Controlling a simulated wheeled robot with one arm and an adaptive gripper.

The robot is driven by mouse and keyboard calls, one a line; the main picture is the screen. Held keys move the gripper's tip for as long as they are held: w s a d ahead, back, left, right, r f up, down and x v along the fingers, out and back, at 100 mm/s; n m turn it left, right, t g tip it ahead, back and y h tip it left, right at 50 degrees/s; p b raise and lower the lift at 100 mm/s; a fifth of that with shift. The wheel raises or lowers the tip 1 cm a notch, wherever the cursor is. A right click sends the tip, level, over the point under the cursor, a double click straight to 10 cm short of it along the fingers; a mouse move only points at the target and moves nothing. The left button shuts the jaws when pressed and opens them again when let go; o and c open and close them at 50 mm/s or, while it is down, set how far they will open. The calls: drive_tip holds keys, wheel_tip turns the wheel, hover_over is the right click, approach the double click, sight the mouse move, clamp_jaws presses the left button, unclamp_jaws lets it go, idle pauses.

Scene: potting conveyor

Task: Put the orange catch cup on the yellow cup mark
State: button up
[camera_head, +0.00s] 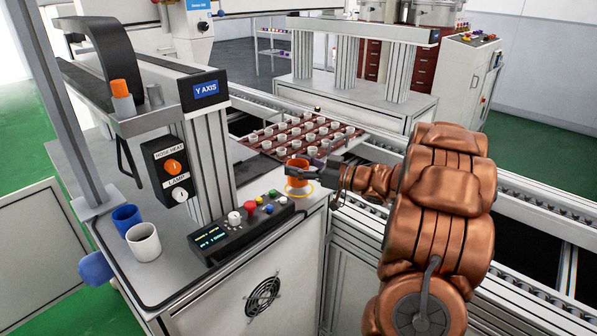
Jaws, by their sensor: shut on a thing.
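The orange catch cup (298,164) is upright at the machine table's right front corner, between the fingers of my gripper (299,174). My gripper reaches in from the right and is shut on the cup. The dark fingers hide the cup's middle. The yellow cup mark (311,192) is a thin ring on the tabletop around and just below the cup in the picture. Its far part is hidden by the cup and fingers. I cannot tell whether the cup's base touches the table.
A control box (240,228) with buttons stands just left of the mark. A blue cup (126,219) and a white cup (143,242) stand at the table's left. A red tray (288,151) with several small pots lies behind, on the conveyor. A grey post (212,150) rises at left.

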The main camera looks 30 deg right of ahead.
drive_tip(key=shift+f, duration=0.75)
drive_tip(key=shift+f, duration=0.2)
drive_tip(key=o, duration=1.1)
drive_tip(key=shift+c, duration=0.2)
drive_tip(key=shift+r, duration=0.1)
drive_tip(key=shift+r, duration=0.2)
drive_tip(key=v, duration=1.2)
drive_tip(key=shift+f, duration=0.15)
